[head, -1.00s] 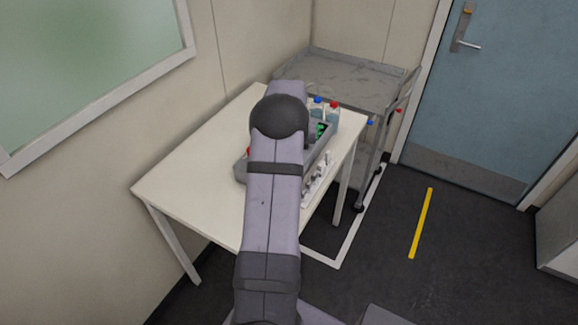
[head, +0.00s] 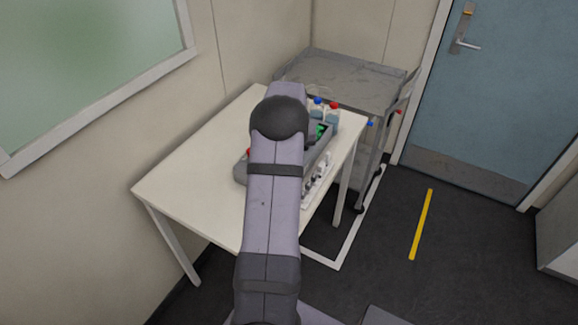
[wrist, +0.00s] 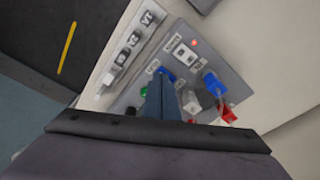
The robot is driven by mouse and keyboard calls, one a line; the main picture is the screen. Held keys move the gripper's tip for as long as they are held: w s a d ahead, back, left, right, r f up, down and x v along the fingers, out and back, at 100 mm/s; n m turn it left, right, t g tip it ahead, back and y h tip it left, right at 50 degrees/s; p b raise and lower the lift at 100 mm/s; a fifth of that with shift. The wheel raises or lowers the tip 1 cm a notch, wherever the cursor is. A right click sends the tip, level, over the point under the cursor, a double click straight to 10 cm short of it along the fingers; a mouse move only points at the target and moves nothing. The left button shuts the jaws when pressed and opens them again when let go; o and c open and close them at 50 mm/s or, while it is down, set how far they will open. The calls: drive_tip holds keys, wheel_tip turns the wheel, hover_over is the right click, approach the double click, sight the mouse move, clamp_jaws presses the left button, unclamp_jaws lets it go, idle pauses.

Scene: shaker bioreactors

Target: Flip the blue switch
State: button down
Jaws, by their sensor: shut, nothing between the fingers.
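A grey control panel (wrist: 150,60) lies on the white table in the wrist view. A small blue part (wrist: 166,73) shows on it, just beyond my fingertips. A larger blue lever-like part (wrist: 213,84) stands further right. I cannot tell for sure which of the two is the blue switch. My gripper (wrist: 160,88) is shut and empty, its fingers pointing down at the panel beside the small blue part. I cannot tell whether they touch. In the head view my arm hides the gripper and most of the grey unit (head: 242,172).
A red part (wrist: 228,114), a green button (wrist: 143,92), a white switch (wrist: 182,57) and a red light (wrist: 194,42) surround the fingers. A white labelled strip (wrist: 134,40) runs alongside. Bottles with blue (head: 317,102) and red (head: 334,106) caps stand behind. The left tabletop (head: 185,165) is clear.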

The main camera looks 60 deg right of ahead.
wheel_tip(320, 180, up, 6)
drive_tip(key=p, duration=0.4)
drive_tip(key=shift+r+p, duration=0.25)
drive_tip(key=shift+p, duration=0.05)
idle(0.4)
drive_tip(key=w+a+r+n, duration=0.15)
drive_tip(key=w+a, duration=0.25)
drive_tip(key=a, duration=0.5)
drive_tip(key=w+a+r+n+y, duration=0.1)
drive_tip(key=w+a+n, duration=0.15)
drive_tip(key=a, duration=0.55)
drive_tip(key=w+a+r+n, duration=0.1)
drive_tip(key=w+a, duration=0.4)
drive_tip(key=a, duration=0.4)
drive_tip(key=s+a+n, duration=0.2)
drive_tip(key=s+a, duration=0.2)
drive_tip(key=a, duration=0.4)
drive_tip(key=s+a+f+n, duration=0.1)
drive_tip(key=s+a, duration=0.3)
drive_tip(key=a, duration=0.4)
drive_tip(key=s+a+n+g+b, duration=0.1)
drive_tip(key=s+a+n, duration=0.3)
drive_tip(key=a, duration=0.3)
drive_tip(key=shift+s+a+f+y, duration=0.25)
drive_tip(key=shift+a+f+y, duration=0.05)
drive_tip(key=shift+a+f, duration=0.1)
